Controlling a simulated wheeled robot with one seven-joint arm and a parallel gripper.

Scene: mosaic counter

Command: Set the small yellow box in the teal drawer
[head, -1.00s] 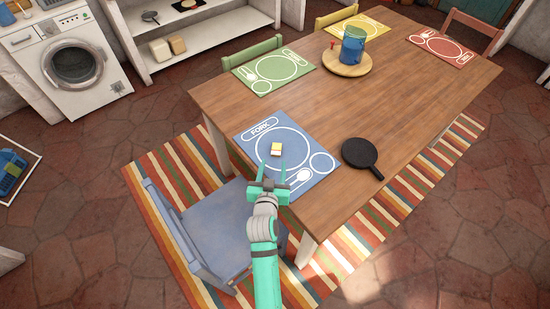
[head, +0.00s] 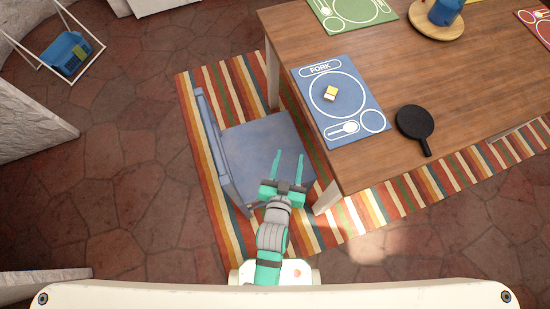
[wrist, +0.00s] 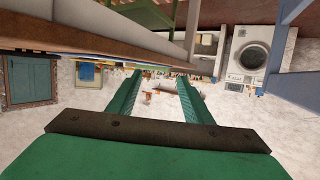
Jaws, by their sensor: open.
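The small yellow box (head: 331,93), with white and reddish parts, lies on the blue placemat (head: 352,117) near the table's left end. My gripper (head: 289,155) is open and empty, over the blue chair's seat, apart from the box and to its lower left in the head view. In the wrist view my gripper's two teal fingers (wrist: 159,76) stand apart with nothing held between them. I cannot make out the teal drawer in either view.
The wooden table (head: 440,65) has a black pan (head: 415,123) right of the mat. The blue chair (head: 259,150) stands at the table's left end. The upside-down wrist view shows a washing machine (wrist: 249,55) and a teal framed panel (wrist: 30,80). Floor at left is mostly clear.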

